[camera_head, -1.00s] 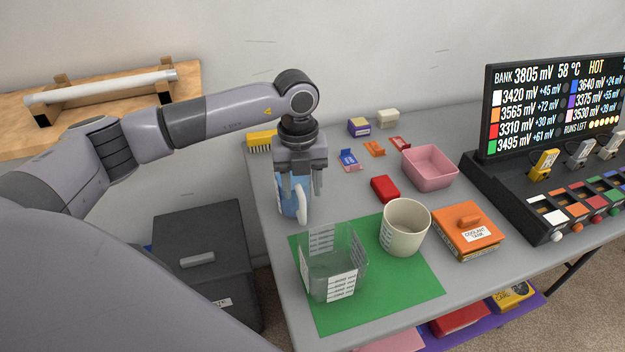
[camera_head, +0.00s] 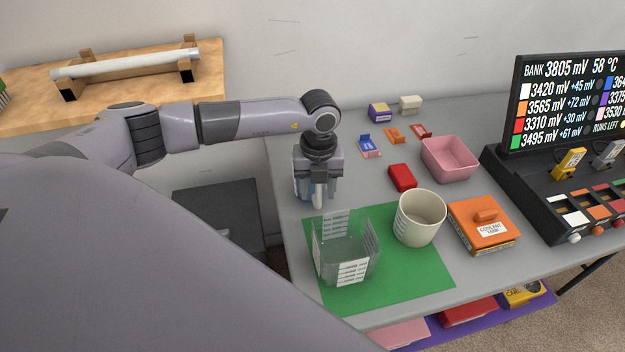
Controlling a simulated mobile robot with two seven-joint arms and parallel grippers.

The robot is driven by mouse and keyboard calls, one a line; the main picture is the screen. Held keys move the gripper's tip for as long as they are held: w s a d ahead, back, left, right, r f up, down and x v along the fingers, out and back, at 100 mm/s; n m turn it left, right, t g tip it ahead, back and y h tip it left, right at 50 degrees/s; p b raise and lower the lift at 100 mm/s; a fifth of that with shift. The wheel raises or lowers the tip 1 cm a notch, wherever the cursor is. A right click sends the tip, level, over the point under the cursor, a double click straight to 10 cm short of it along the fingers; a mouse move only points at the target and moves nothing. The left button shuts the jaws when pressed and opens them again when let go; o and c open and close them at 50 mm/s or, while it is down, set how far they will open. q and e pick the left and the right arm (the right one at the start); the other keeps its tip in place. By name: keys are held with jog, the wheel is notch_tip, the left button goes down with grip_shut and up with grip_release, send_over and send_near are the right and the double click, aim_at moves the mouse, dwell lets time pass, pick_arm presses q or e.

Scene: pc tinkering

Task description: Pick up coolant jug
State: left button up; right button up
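My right gripper is not in view.
A clear measuring container (camera_head: 345,250) and a cream cup (camera_head: 419,217) stand on the green mat (camera_head: 415,283) just in front. A black display console (camera_head: 530,195) stands far right.

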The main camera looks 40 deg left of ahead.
pick_arm(q)
grip_shut()
jog(key=shift+r, duration=0.1)
